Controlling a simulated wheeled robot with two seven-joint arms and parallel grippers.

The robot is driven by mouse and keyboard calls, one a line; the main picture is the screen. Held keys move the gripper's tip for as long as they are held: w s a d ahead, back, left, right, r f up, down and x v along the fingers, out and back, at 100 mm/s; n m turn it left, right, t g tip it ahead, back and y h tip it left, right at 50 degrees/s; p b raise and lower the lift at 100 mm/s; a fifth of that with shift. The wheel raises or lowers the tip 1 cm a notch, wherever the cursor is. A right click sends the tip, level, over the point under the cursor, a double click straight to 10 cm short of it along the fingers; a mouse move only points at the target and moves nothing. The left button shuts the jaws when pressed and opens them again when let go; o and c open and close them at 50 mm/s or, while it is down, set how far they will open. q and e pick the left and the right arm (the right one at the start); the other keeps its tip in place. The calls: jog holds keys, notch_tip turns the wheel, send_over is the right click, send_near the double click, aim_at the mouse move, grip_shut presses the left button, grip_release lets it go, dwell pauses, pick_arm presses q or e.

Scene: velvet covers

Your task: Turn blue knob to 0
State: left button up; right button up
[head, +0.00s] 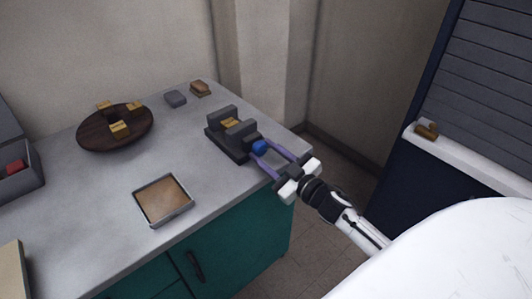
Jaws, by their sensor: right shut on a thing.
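The blue knob (259,147) sits on the right front side of a dark grey device (228,150) near the right edge of the counter. A small yellow-brown block (230,123) shows between the device's raised parts. My right gripper (265,157) reaches in from the lower right, its purple fingers shut on the blue knob. Any marking on the knob is too small to read. My left gripper is not in view.
A grey box (31,180) with a red item stands at the left. The counter's front is clear.

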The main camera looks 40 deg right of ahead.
jog(key=n, duration=0.4)
jog(key=shift+n, duration=0.3)
jog(key=n, duration=0.3)
jog(key=shift+n+b, duration=0.35)
jog(key=shift+n, duration=0.05)
jog(key=n, duration=0.3)
jog(key=shift+f+n+b, duration=0.1)
jog(key=shift+n+b, duration=0.2)
jog(key=shift+b, duration=0.05)
jog(key=n+b, duration=0.1)
jog(key=n, duration=0.3)
jog(key=shift+n+b, duration=0.3)
jog(key=shift+n, duration=0.7)
jog(key=o, duration=1.1)
jog(key=shift+c, duration=0.2)
